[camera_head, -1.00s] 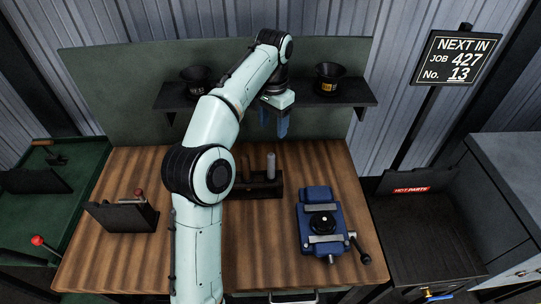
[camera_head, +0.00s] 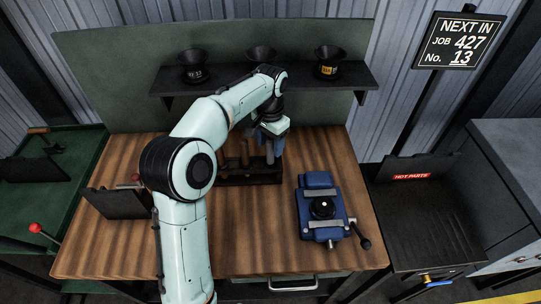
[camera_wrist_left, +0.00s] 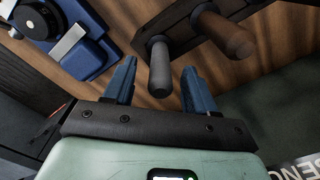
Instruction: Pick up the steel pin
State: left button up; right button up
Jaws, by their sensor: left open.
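The steel pin (camera_wrist_left: 160,72) is a grey cylinder standing in a dark wooden rack (camera_head: 250,181) at the back middle of the bench. My left gripper (camera_wrist_left: 158,85) is open, with its two blue fingers on either side of the pin in the wrist view and gaps to both. In the head view the left gripper (camera_head: 274,143) is over the right end of the rack and partly hides the pin. Whether the fingers are level with the pin's top I cannot tell. My right gripper is not in view.
A brown handle-like peg (camera_wrist_left: 225,35) stands beside the pin in the rack. A blue vise (camera_head: 321,208) is to the right, a black holder (camera_head: 118,204) to the left. A shelf with dark cups (camera_head: 328,62) hangs behind. The front of the bench is clear.

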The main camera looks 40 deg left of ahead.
pick_arm(q)
jog(key=shift+s+f, duration=0.15)
jog(key=shift+f, duration=0.5)
jog(key=shift+w, duration=0.25)
grip_shut()
jog(key=shift+r, duration=0.1)
